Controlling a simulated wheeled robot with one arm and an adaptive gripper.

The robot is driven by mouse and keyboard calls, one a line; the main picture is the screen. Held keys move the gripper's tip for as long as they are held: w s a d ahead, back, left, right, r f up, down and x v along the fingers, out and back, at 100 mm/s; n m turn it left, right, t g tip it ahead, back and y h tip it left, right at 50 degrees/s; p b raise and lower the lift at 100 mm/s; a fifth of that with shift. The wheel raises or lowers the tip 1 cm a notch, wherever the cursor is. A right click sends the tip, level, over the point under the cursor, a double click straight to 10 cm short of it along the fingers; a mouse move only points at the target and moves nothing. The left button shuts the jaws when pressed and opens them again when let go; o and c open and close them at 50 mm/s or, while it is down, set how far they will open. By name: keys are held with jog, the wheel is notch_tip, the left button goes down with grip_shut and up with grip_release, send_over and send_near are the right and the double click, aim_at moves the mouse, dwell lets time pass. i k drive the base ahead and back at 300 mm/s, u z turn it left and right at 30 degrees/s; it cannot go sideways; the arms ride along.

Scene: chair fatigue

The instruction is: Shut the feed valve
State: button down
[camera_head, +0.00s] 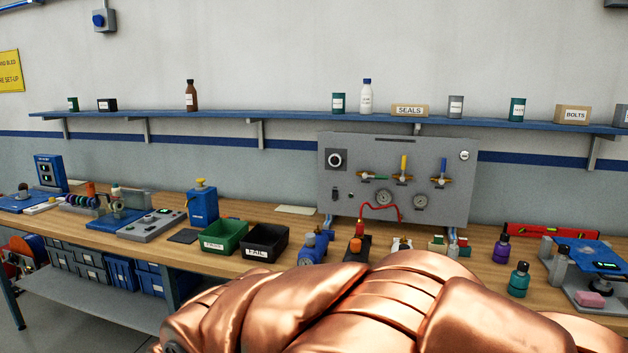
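A grey panel (335,205) stands upright at the back of the bench, against the wall. It carries three lever valves in a row. The left valve has a green lever (378,176) lying roughly level. The middle valve has a yellow lever (403,163) standing upright. The right valve has a blue lever (443,167) standing upright. I cannot read any label that tells which one is the feed valve. My copper-coloured arm fills the bottom middle of the view, in front of the bench. My gripper is not in view.
The panel also has gauges (382,197), a dark round knob (336,159) and a red hose (372,208). Below it, a blue pump-like unit (312,249) and small parts crowd the wooden bench. Green (222,239) and black (265,243) bins stand left. A blue shelf (280,117) runs above.

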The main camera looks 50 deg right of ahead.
aim_at(377, 177)
jog(key=z, duration=0.1)
jog(key=i, duration=1.55)
jog(key=z, duration=1.2)
jog(key=i, duration=0.85)
jog(key=z, duration=1.15)
jog(key=i, duration=0.35)
jog(key=z, duration=0.25)
